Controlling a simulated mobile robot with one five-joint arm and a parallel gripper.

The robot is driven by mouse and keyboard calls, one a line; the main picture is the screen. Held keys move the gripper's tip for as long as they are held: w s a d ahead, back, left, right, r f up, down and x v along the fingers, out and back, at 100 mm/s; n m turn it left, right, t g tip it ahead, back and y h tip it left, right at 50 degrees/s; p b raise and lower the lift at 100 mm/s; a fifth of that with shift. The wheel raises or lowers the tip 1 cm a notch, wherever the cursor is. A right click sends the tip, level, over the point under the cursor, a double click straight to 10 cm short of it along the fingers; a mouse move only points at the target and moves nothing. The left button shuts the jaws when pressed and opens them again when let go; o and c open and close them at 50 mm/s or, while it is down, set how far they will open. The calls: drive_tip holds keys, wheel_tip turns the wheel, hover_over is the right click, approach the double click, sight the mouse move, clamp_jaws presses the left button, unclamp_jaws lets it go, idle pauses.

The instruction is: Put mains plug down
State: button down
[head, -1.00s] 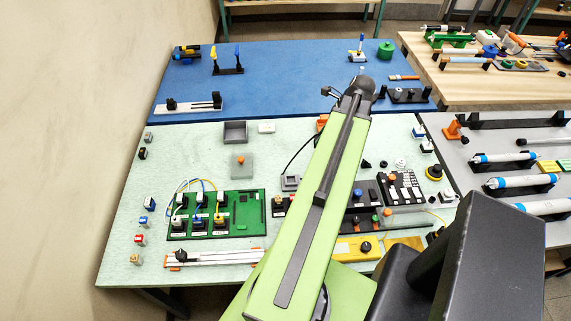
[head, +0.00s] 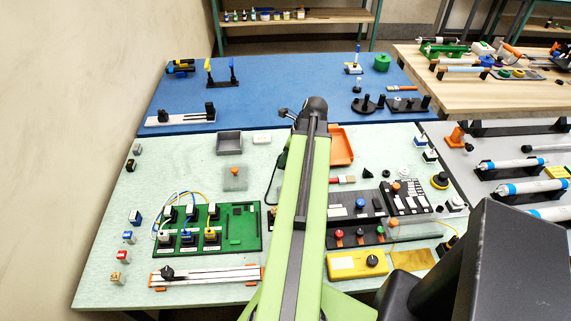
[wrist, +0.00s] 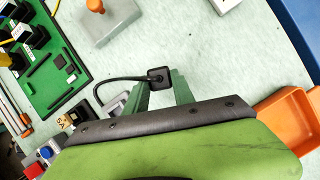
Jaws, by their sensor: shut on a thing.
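A black mains plug (wrist: 158,76) with a black cable sits between the two green fingers of my gripper (wrist: 161,88) in the wrist view. My gripper is shut on it. The cable curves off to the left, towards a grey piece (wrist: 113,103) partly hidden by my gripper's body. In the head view my arm hides the plug and the fingers; a loop of the black cable (head: 270,181) shows left of the arm. Pale green bench top (wrist: 215,75) lies below the plug; I cannot tell the gap between them.
A grey box with an orange knob (head: 235,179) and a green circuit board (head: 240,222) lie to the left. An open grey tray (head: 229,147) and a small white block (head: 262,138) stand behind. An orange tray (head: 340,145) is right of the arm. Bare bench surrounds the grey box.

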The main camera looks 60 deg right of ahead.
wheel_tip(320, 180, down, 3)
drive_tip(key=shift+r+b, duration=0.1)
drive_tip(key=shift+b, duration=0.6)
drive_tip(key=shift+r, duration=0.2)
drive_tip(key=shift+f, duration=0.1)
drive_tip(key=c, duration=1.5)
unclamp_jaws()
drive_tip(key=shift+f, duration=0.15)
drive_tip(key=o, duration=0.4)
drive_tip(key=shift+o, duration=0.2)
drive_tip(key=shift+r, duration=0.2)
